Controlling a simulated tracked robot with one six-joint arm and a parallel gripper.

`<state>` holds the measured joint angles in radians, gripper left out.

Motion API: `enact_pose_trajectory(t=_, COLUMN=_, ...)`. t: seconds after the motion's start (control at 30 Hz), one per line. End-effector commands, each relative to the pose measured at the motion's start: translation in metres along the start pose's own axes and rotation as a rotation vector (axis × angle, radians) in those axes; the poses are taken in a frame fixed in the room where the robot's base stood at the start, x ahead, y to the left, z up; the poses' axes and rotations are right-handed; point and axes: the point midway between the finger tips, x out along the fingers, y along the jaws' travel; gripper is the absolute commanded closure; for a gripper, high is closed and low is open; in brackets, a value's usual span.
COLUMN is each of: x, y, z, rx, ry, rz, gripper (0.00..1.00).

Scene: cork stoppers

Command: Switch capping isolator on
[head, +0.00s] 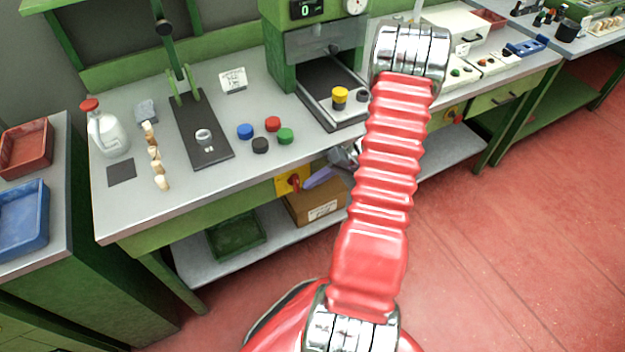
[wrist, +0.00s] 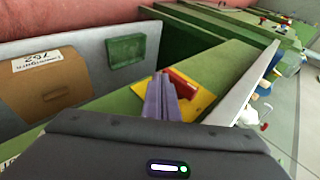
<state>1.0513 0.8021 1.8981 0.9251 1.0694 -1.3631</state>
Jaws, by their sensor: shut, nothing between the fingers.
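A rotary isolator with a yellow plate (head: 285,183) and red handle (head: 296,183) sits on the green front rail of the bench, below the coloured caps. My gripper (head: 308,184) is just right of it, with its purple fingers shut and empty. In the wrist view, the fingers (wrist: 162,78) reach over the yellow plate (wrist: 203,101), beside the red handle (wrist: 184,84). I cannot tell whether they touch it. The fingers hide part of the plate, and I cannot read any label or the handle's setting. A second yellow isolator (head: 450,115) shows farther right, partly behind my arm.
A cardboard box (head: 315,205) and a green tray (head: 237,235) lie on the shelf below the isolator. Above on the bench stand a lever press (head: 186,118), several coloured caps, corks and a white bottle (head: 108,135). The red floor in front is clear.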

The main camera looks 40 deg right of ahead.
Motion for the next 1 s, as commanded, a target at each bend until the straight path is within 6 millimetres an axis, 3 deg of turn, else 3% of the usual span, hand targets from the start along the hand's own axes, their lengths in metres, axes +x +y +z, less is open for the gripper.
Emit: enact_pose_trajectory(t=1.0, x=0.007, y=-0.018, z=0.002, rx=-0.003, ry=-0.005, rz=-0.004, gripper=1.00)
